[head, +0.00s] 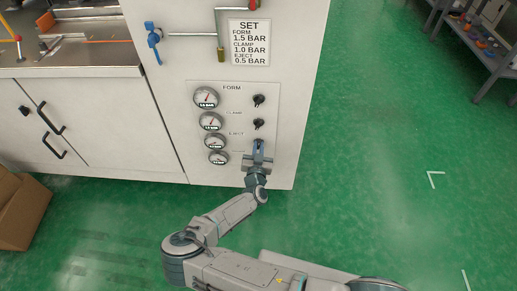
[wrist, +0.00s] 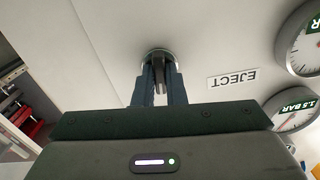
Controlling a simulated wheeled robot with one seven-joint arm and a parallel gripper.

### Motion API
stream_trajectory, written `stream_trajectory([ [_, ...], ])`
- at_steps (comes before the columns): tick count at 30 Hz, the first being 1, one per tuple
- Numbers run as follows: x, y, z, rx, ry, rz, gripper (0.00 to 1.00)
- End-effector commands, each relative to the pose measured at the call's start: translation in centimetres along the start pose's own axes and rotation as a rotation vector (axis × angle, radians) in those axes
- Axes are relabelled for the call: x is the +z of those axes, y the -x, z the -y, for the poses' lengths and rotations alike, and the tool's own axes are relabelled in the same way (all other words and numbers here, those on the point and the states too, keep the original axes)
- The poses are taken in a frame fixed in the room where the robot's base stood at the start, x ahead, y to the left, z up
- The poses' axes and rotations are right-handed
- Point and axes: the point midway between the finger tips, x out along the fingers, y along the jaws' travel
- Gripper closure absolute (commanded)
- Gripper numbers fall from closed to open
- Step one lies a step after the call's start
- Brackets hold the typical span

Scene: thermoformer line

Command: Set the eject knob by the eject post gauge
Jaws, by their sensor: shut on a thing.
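The eject knob (wrist: 160,58) sits in a round collar on the white panel, beside the EJECT label (wrist: 231,79), which appears upside down in the wrist view. My gripper (wrist: 160,85) is shut on this knob, one finger on each side. In the head view my gripper (head: 258,146) covers most of the knob, lowest in its column. A column of round gauges stands to its left. The third gauge down (head: 215,142) is level with the EJECT row, and another gauge (head: 218,158) is below it. Their needles are too small to read surely.
The form knob (head: 259,100) and clamp knob (head: 259,123) are above my gripper. A sign (head: 249,42) reads form 1.5, clamp 1.0, eject 0.5 bar. A blue valve handle (head: 153,38) is at upper left.

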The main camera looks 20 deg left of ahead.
Motion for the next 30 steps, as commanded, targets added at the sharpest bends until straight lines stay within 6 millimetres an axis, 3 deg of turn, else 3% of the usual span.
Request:
stream_trajectory([
  [10, 0.18, 0.07, -0.25, 0.004, 0.141, 0.003, 1.00],
  [26, 0.14, 0.07, -0.22, 0.004, 0.166, 0.004, 1.00],
  [27, 0.15, 0.07, -0.22, 0.004, 0.166, 0.004, 0.84],
  [28, 0.15, 0.06, -0.22, 0.004, 0.165, 0.004, 0.75],
  [29, 0.14, 0.06, -0.20, 0.004, 0.165, 0.004, 0.67],
  [30, 0.12, 0.05, -0.18, 0.003, 0.165, 0.003, 0.67],
])
